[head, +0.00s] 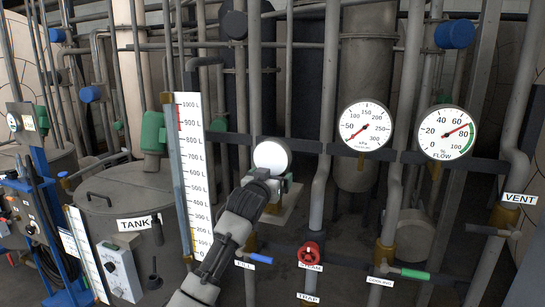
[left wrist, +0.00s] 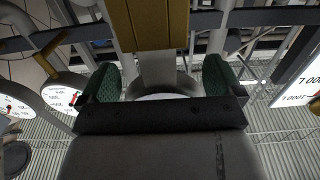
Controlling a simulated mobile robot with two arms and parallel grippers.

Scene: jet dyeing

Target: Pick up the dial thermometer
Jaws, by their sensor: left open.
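A round white disc with a dark rim, which looks like the dial thermometer (head: 272,156), stands in the middle of the head view; no markings can be read on it. My left gripper (head: 268,180) is just below and in front of it and hides its lower part. In the left wrist view the green-padded fingers of my left gripper (left wrist: 160,82) are spread wide. A rounded grey body with a white strip (left wrist: 160,96) shows between them, probably the thermometer. I cannot tell whether the fingers touch it. My right gripper is not in view.
A tall white level scale (head: 193,165) stands left of the gripper. A kPa gauge (head: 364,127) and a flow gauge (head: 446,132) are to the right. A red valve wheel (head: 311,254) and a green-handled valve (head: 413,273) sit lower right, among vertical pipes.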

